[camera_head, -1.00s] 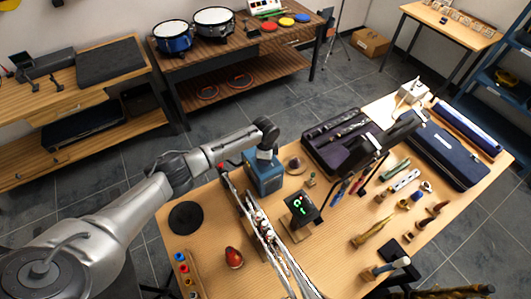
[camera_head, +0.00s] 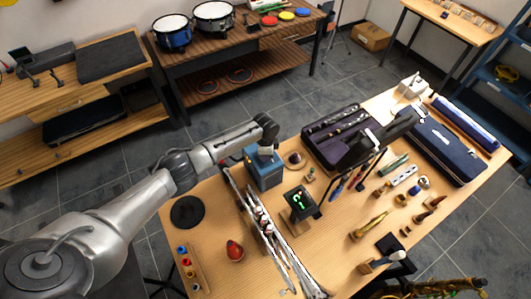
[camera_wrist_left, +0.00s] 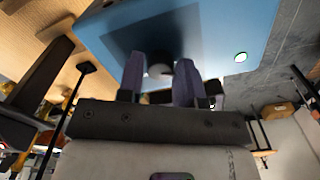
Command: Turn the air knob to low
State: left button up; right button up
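The air knob (camera_wrist_left: 160,70) shows in the left wrist view as a small round dark and pale knob on the face of a blue box (camera_wrist_left: 225,25). In the head view the left wrist is over the box. The knob's pointer and markings cannot be read.
A dark round pad (camera_head: 187,211) and a red-brown object (camera_head: 234,250) are nearby. An open instrument case (camera_head: 335,135) lies behind.

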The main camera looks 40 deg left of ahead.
pick_arm(q)
jog(key=o, duration=0.3)
notch_tip(320, 180, up, 14)
jog(key=shift+f, duration=0.1)
dwell(0.6)
dwell(0.5)
